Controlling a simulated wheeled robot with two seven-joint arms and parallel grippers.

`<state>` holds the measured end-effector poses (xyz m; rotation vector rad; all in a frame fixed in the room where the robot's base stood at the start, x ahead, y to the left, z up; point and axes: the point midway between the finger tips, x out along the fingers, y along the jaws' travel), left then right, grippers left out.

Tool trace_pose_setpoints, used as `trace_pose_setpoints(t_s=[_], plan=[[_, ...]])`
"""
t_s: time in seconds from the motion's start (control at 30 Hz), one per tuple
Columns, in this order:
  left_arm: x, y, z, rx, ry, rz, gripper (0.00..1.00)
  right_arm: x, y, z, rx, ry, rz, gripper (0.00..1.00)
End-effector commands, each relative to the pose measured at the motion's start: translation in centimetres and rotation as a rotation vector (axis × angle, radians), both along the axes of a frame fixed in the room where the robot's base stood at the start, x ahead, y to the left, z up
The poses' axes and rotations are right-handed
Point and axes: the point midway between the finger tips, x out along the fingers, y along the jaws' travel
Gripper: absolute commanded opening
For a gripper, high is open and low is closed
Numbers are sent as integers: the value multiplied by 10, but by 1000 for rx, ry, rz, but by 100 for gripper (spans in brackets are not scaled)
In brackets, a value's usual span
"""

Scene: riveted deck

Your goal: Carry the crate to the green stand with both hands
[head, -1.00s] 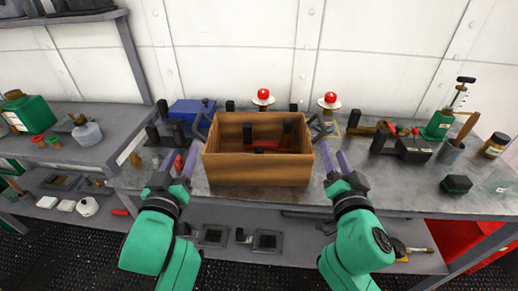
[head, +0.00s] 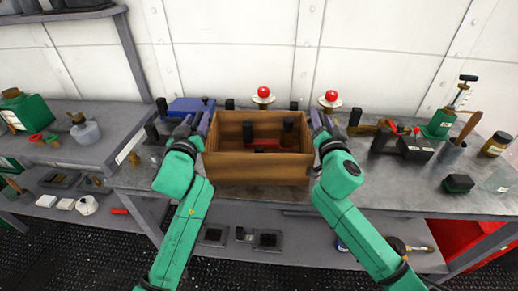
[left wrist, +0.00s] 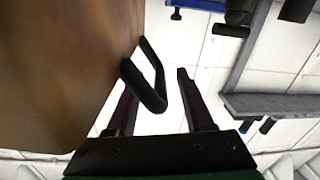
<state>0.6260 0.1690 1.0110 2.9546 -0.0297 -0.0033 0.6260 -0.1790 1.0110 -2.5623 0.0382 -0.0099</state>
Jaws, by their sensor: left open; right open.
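The brown wooden crate (head: 258,170) sits upright on the grey workbench, with a red and black item (head: 265,143) inside it. My left gripper (head: 200,123) is open at the crate's left side. In the left wrist view the crate's wall (left wrist: 60,70) fills the left, and a black handle (left wrist: 150,80) sticks out from it, with its lower end between the open fingers of my left gripper (left wrist: 160,95). My right gripper (head: 320,122) is open at the crate's right side; the right handle is hidden behind it. No green stand is recognisable in view.
The workbench (head: 400,195) is cluttered. A blue box (head: 190,106) stands behind left. Two red-topped items (head: 264,95) stand behind the crate. A black device (head: 403,147) and a green pump bottle (head: 440,122) stand to the right. A side shelf (head: 110,145) adjoins at left.

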Motion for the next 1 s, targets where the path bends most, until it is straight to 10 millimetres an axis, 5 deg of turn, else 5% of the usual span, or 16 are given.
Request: trace_pose_setpoints(t_s=[0.13, 0.27, 1.0], plan=[[0, 0, 0, 0, 0, 0, 48, 0, 0, 0, 1, 0, 0, 49], [0, 0, 0, 0, 0, 0, 0, 0, 0, 0, 0, 0, 0, 0], [0, 2, -2, 2, 4, 5, 0, 0, -2, -1, -2, 2, -3, 0]])
